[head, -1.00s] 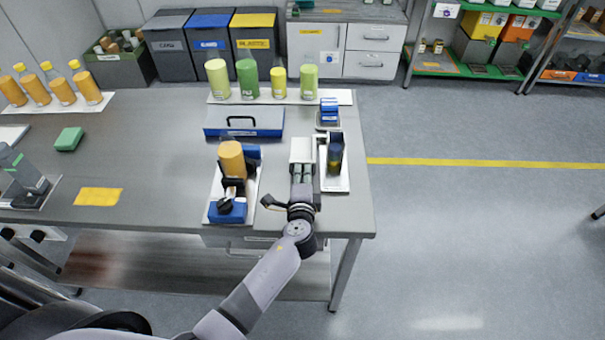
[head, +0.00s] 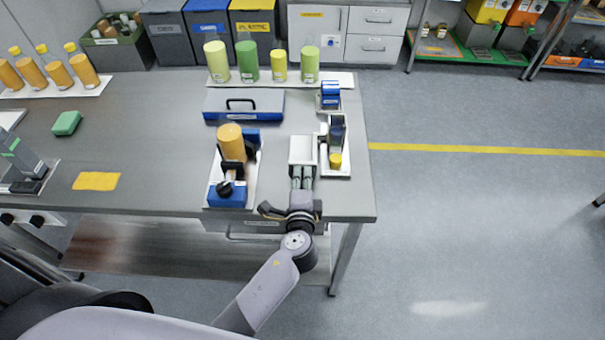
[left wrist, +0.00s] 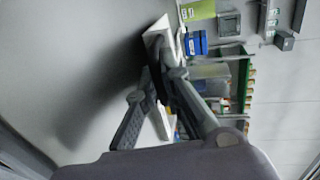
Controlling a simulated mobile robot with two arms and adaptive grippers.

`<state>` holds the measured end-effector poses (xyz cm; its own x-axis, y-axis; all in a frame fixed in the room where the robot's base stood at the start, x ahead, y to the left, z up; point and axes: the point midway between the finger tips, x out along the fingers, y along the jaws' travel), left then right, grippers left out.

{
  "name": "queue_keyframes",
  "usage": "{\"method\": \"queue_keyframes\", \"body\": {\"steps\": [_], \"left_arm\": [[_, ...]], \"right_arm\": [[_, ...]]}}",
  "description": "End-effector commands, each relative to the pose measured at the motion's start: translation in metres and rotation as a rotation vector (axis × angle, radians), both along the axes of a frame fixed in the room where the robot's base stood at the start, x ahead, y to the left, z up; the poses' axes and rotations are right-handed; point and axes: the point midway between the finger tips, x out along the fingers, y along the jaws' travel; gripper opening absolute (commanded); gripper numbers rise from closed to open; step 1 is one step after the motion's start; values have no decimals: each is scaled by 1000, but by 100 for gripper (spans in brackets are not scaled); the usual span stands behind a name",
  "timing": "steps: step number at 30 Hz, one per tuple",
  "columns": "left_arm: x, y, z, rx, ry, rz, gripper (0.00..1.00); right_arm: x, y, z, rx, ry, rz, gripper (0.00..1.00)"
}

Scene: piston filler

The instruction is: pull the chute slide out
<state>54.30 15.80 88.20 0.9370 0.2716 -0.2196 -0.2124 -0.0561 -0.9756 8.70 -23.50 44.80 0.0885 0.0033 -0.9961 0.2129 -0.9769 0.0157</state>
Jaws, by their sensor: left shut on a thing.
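The dispenser (head: 337,128), a dark upright unit on a white base, stands near the table's right edge. A yellow round piece (head: 335,160) shows at its front foot. My left gripper (head: 302,172) is beside it, to its left, with its fingers closed at a white piece (head: 302,150) that looks to be the chute slide. In the left wrist view the white piece (left wrist: 157,34) shows at the fingertips (left wrist: 158,75); the fingers hide part of it. Its exact contact with the dispenser cannot be told. My right gripper is not in view.
The piston filler with an orange cylinder (head: 231,141) stands close to the left of my gripper. A blue-grey case (head: 244,105) and a small blue stack (head: 330,94) lie behind. Green and yellow cylinders line the back edge. The table's right side is open floor.

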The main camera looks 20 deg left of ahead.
Motion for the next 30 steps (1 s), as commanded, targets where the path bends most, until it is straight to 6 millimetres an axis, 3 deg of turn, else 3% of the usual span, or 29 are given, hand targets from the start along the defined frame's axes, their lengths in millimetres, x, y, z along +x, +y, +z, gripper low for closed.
{"method": "queue_keyframes", "body": {"steps": [5, 16, 30], "left_arm": [[-3, -2, -4, 1, 10, -3, 16], [-9, -3, -1, 0, 6, -2, 16], [-95, -28, 19, -1, 9, -2, 16]], "right_arm": [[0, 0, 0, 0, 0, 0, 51], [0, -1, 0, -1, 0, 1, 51], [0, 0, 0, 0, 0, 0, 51]]}}
